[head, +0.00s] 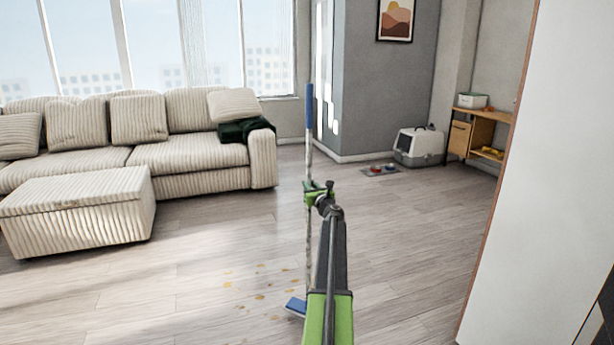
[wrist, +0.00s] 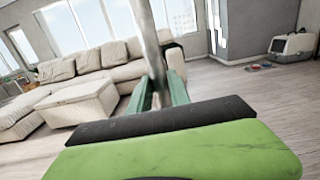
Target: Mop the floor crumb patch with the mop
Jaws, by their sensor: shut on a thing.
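The mop (head: 309,160) stands nearly upright in the head view, with a blue grip at its top and a grey pole. My gripper (head: 319,189) is shut on the pole around its middle. The pole also shows between the green fingers in the wrist view (wrist: 150,45). The blue mop head (head: 296,306) is low at the floor, partly hidden behind my arm; I cannot tell whether it touches. The crumb patch (head: 260,297), several small yellow-brown bits, is scattered on the floor just left of the mop head.
A ribbed ottoman (head: 80,210) and a sofa (head: 190,155) stand to the left. A white panel (head: 545,170) rises close on the right. A pet carrier (head: 419,147), bowls (head: 380,170) and a wooden desk (head: 480,135) are at the back right. The middle floor is clear.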

